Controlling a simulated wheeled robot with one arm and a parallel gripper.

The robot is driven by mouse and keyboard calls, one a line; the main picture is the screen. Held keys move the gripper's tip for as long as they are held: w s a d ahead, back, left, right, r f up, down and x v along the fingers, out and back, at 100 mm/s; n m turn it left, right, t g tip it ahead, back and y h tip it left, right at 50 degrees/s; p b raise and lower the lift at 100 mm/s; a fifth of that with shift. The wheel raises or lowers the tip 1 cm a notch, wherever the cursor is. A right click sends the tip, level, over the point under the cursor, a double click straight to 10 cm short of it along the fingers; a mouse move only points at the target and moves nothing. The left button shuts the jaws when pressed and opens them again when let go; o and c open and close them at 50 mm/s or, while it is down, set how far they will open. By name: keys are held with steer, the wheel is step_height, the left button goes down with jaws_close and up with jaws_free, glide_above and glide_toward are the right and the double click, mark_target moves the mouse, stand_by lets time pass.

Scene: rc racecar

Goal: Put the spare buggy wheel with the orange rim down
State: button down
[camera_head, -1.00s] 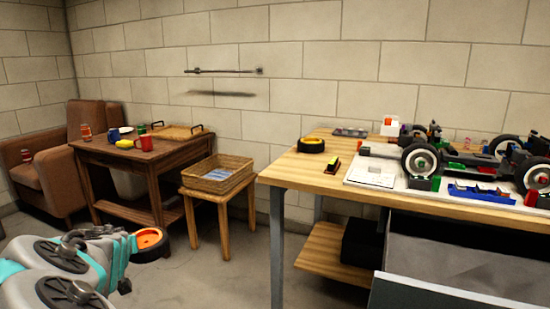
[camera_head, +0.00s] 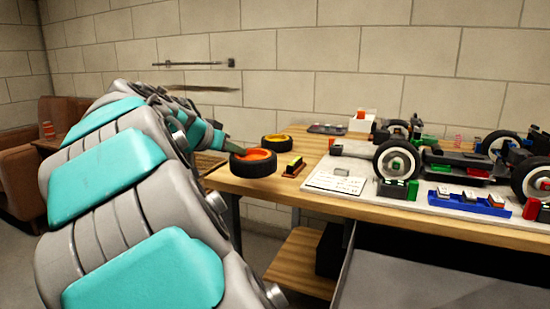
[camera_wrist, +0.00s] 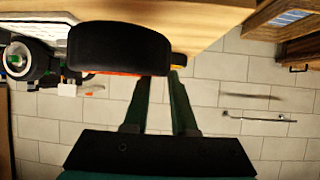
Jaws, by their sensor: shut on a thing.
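The spare buggy wheel with the orange rim (camera_head: 254,168) has a black tyre and lies flat, rim up, at the left end of the wooden workbench (camera_head: 240,188). My gripper (camera_head: 232,147) is shut on its left side. I cannot tell whether the tyre touches the bench top. In the wrist view the picture is upside down. There the black tyre (camera_wrist: 120,47) shows large beside the fingers of my gripper (camera_wrist: 160,78), with a strip of orange rim below it.
A wheel with a yellow rim (camera_head: 277,142) lies just behind. A small dark block with a yellow-green top (camera_head: 294,167) and a white card (camera_head: 338,183) lie to the right. The buggy chassis (camera_head: 455,165) and a blue tray (camera_head: 468,201) are farther right.

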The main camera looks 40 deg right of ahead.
steer(key=w+d, duration=0.3)
steer(key=w, duration=0.1)
steer(key=w+d+f+p, duration=0.1)
steer(key=w+d, duration=0.2)
steer(key=w, duration=0.1)
steer(key=w+d, duration=0.3)
steer(key=w, duration=0.1)
steer(key=shift+w+d+f+p, duration=0.2)
steer(key=shift+d+f+p, duration=0.05)
steer(key=shift+d+p, duration=0.15)
steer(key=shift+f, duration=1.75)
steer(key=shift+f, duration=0.15)
steer(key=c, duration=0.7)
jaws_free()
steer(key=shift+r, duration=0.25)
steer(key=v, duration=1.2)
steer(key=shift+b, duration=0.45)
steer(key=shift+f, duration=0.15)
